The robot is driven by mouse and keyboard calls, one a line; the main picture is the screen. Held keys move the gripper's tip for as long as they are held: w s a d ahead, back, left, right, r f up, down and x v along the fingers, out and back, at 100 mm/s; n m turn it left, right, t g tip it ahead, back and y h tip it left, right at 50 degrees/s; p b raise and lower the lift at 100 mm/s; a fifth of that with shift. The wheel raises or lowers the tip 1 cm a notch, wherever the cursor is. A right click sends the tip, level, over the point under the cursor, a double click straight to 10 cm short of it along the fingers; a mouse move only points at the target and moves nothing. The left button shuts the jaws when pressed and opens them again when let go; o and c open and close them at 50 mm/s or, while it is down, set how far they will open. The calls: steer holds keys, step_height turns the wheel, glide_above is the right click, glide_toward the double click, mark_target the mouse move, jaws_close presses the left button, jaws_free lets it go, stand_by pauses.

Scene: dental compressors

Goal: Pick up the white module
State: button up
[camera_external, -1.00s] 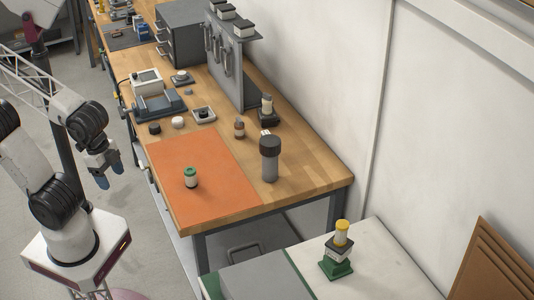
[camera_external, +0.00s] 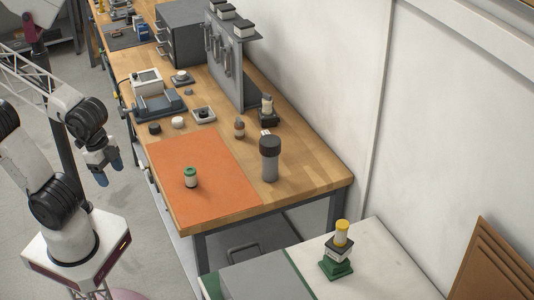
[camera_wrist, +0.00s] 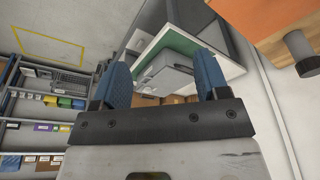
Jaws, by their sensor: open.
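My gripper (camera_external: 108,172) is open and empty, hanging over the floor left of the workbench and clear of its edge. Its two blue fingers stand apart in the wrist view (camera_wrist: 162,72), with nothing between them. Several pale things could be the white module, and I cannot tell which one is. A small white cylinder with a green top (camera_external: 190,179) stands upright on the orange mat (camera_external: 215,205). A larger white box-shaped device (camera_external: 147,82) stands farther back.
A dark-capped grey cylinder (camera_external: 269,160) and a small brown bottle (camera_external: 239,128) stand right of the mat. A grey upright panel (camera_external: 232,70) rises at the back. A side table (camera_external: 370,265) holds a yellow-topped stack (camera_external: 341,235). The mat is mostly clear.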

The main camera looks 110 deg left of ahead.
steer(key=w+a+r+m+t+y, duration=0.1)
steer(key=w+a+r+m+y, duration=0.15)
steer(key=w+a, duration=0.4)
steer(key=w+a+r+m+t+y, duration=0.1)
steer(key=w+a+r+m+t, duration=0.1)
steer(key=w+a+r+m, duration=0.35)
steer(key=m+t+y, duration=0.4)
steer(key=m+y, duration=0.2)
steer(key=m, duration=1.3)
glide_above(262, 135)
steer(key=s+d, duration=0.4)
step_height(262, 135, down, 5)
steer(key=f, duration=2.6)
steer(key=shift+w+a+f, duration=0.1)
steer(key=shift+w, duration=0.1)
steer(key=shift+w+a+f, duration=0.1)
steer(key=shift+x, duration=1.15)
